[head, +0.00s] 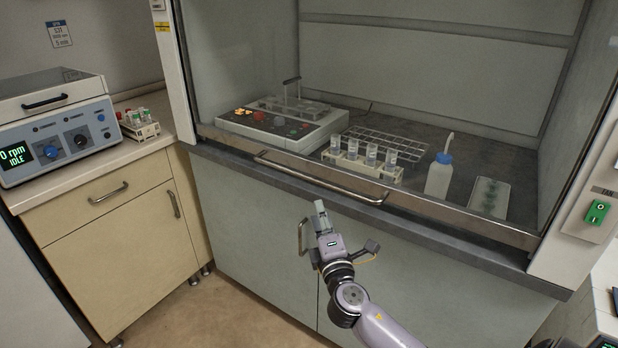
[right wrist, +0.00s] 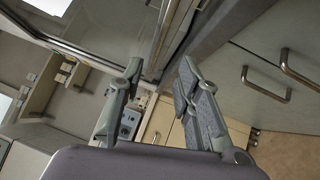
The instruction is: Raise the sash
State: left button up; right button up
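The sash is the large clear pane at the front of the fume hood. Its metal bottom rail (head: 226,139) is low, along the front edge of the worktop. A long bar handle (head: 320,180) is fixed to the rail. My right gripper (head: 321,208) is in front of the hood, below and nearer than the handle, apart from it. In the right wrist view my right gripper (right wrist: 160,78) has its two fingers spread with nothing between them. The bar handle (right wrist: 165,28) seems to show beyond the fingertips there. My left gripper is not in view.
Behind the sash stand a control unit (head: 285,124), a vial rack (head: 352,166), a wash bottle (head: 439,176) and a wire rack. Cabinet handles (head: 301,237) stick out below the worktop near my right gripper. A centrifuge (head: 55,125) is at left; a green fan switch (head: 597,212) is at right.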

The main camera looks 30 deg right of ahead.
aim_at(308, 177)
jog(key=p+x, duration=0.1)
jog(key=x, duration=1.3)
jog(key=shift+w+f, duration=0.1)
jog(key=shift+w, duration=0.3)
grip_shut()
